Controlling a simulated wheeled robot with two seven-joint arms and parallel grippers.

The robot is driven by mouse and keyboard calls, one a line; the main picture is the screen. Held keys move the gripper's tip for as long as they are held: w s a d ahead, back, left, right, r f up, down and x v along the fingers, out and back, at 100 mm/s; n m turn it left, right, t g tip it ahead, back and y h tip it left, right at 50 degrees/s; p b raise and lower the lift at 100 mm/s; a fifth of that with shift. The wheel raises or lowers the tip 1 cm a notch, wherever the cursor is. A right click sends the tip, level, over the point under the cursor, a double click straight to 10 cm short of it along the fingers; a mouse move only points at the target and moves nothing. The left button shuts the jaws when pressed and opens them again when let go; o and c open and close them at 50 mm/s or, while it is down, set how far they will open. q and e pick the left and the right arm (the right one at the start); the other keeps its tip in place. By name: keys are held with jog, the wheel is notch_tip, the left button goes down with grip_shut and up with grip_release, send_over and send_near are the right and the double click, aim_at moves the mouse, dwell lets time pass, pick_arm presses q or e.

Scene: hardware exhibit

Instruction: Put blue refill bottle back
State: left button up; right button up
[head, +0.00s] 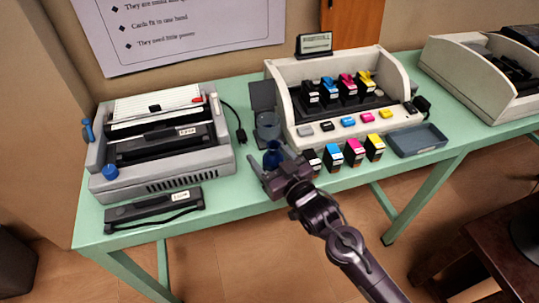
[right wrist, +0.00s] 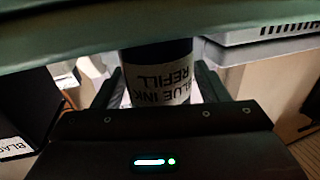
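The blue refill bottle (head: 272,158) stands upright at the table's front, between the fingers of my right gripper (head: 274,168). In the right wrist view the bottle (right wrist: 158,75) shows upside down, its white label reading BLUE INK REFILL. The fingers (right wrist: 160,88) lie close along both its sides and appear shut on it. Its base is at or just above the green tabletop; any small gap cannot be told. Behind it is a round dark, glassy piece (head: 267,125) in front of a grey upright panel (head: 263,95). My left gripper is not in view.
A cream printer (head: 293,87) with colour cartridges stands right of the bottle. Several cartridges (head: 333,157) line the front edge beside my gripper. A grey machine (head: 165,178) is at left, and an empty blue-grey tray (head: 418,141) at right.

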jog(key=shift+r, duration=0.2)
jog(key=v, duration=1.2)
jog(key=shift+b, duration=0.35)
jog(key=shift+f, duration=0.1)
